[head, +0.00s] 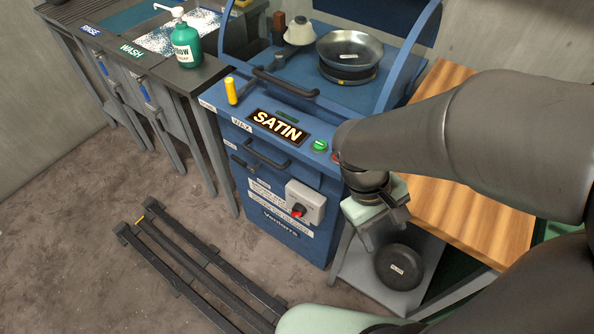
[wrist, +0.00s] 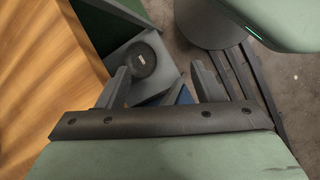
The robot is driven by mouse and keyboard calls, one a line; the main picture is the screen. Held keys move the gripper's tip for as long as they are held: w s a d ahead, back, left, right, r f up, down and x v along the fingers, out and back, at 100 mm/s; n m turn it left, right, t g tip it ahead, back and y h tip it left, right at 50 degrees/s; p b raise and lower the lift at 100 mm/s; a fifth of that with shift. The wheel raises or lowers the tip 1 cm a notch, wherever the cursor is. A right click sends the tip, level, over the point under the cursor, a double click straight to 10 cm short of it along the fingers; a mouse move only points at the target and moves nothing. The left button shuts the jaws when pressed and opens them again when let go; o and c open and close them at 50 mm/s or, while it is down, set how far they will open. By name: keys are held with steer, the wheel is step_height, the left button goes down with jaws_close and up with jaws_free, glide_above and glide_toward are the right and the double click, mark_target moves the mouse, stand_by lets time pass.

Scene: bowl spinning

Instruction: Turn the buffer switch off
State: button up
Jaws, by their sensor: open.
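The blue buffing machine (head: 262,222) stands in the middle of the head view with a lit SATIN sign (head: 277,125). On its front, a grey switch box (head: 312,200) carries a rotary knob with a red mark (head: 298,210). A green button (head: 319,145) sits on the top panel's right side, and a red part shows beside my arm. Labels do not make clear which control is the buffer switch. My gripper (head: 372,228) hangs right of the machine, apart from the switch box. In the wrist view my gripper (wrist: 163,82) is open, with nothing between its fingers.
A metal bowl (head: 349,48) sits inside the machine's open hood. A wooden worktop (head: 480,215) is at the right, with a dark round pad (head: 399,267) on the shelf below. Black floor rails (head: 200,270) lie in front. Rinse and wash sinks (head: 130,50) stand left.

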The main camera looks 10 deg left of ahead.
steer(key=w+a+f+n+t+h+b, duration=0.1)
steer(key=a+f+n+h+b, duration=0.2)
steer(key=f, duration=0.3)
steer(key=w+a+f+n+t+h+b, duration=0.1)
steer(key=a+f+n+t+h+b, duration=0.15)
steer(key=f+n+b, duration=0.2)
steer(key=n+t+y+b, duration=0.4)
steer(key=n+t+b, duration=0.7)
steer(key=n+t, duration=0.4)
glide_toward(295, 216)
steer(key=shift+m+t, duration=0.25)
steer(key=b+x, duration=0.1)
steer(key=x, duration=0.2)
steer(key=b+x, duration=0.1)
steer(key=x, duration=0.2)
steer(key=b+x, duration=0.1)
steer(key=x, duration=0.3)
steer(key=shift+f, duration=0.35)
steer(key=c, duration=1)
